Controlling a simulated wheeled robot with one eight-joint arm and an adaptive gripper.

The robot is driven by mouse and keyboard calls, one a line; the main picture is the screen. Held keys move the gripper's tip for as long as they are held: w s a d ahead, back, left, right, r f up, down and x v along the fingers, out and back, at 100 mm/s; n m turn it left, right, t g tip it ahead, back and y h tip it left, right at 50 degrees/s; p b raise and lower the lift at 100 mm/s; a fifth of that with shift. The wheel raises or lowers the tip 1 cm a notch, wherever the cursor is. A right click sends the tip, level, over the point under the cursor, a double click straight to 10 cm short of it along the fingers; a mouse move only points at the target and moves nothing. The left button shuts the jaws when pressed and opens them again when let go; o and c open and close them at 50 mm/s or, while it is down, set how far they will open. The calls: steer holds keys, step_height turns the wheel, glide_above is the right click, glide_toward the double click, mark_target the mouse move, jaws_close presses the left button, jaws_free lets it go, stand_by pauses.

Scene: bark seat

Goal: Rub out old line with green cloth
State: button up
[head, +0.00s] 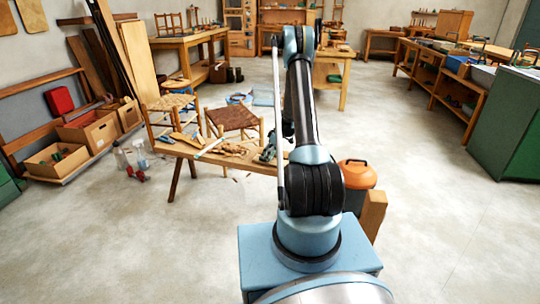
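A low wooden bench (225,159) stands left of my arm, with several small things on it. A small dark grey-green item (268,150) lies near its right end, partly behind my arm; I cannot tell whether it is the green cloth. No drawn line can be made out at this distance. Two stools stand behind the bench: one with a pale woven seat (173,101), one with a brown woven seat (232,117). My arm rises across the middle of the view, and its gripper end cannot be made out behind my own links.
A bucket with an orange lid (357,174) stands right of my arm. Bottles (140,155) stand on the floor left of the bench. Cardboard boxes (90,130) sit on a low left shelf. A green cabinet (512,125) stands at right. The right-hand floor is largely clear.

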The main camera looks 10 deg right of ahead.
steer(key=shift+f, duration=0.4)
steer(key=shift+s, duration=0.1)
steer(key=shift+s+a+r, duration=0.1)
steer(key=shift+s+a, duration=0.3)
steer(key=shift+s, duration=0.2)
steer(key=shift+s+a, duration=0.4)
steer(key=shift+s, duration=0.2)
steer(key=shift+w+d, duration=0.4)
steer(key=shift+w, duration=0.25)
steer(key=shift+w+d, duration=0.4)
steer(key=shift+w, duration=0.25)
steer(key=shift+s+a, duration=0.4)
steer(key=shift+s, duration=0.25)
steer(key=shift+s+a, duration=0.4)
steer(key=shift+s, duration=0.25)
steer(key=shift+w+d+f, duration=0.1)
steer(key=shift+w+d, duration=0.35)
steer(key=shift+w, duration=0.2)
steer(key=shift+w+d+f, duration=0.1)
steer(key=shift+w+d, duration=0.3)
steer(key=shift+w, duration=0.25)
steer(key=shift+r, duration=0.15)
steer(key=shift+r, duration=2.85)
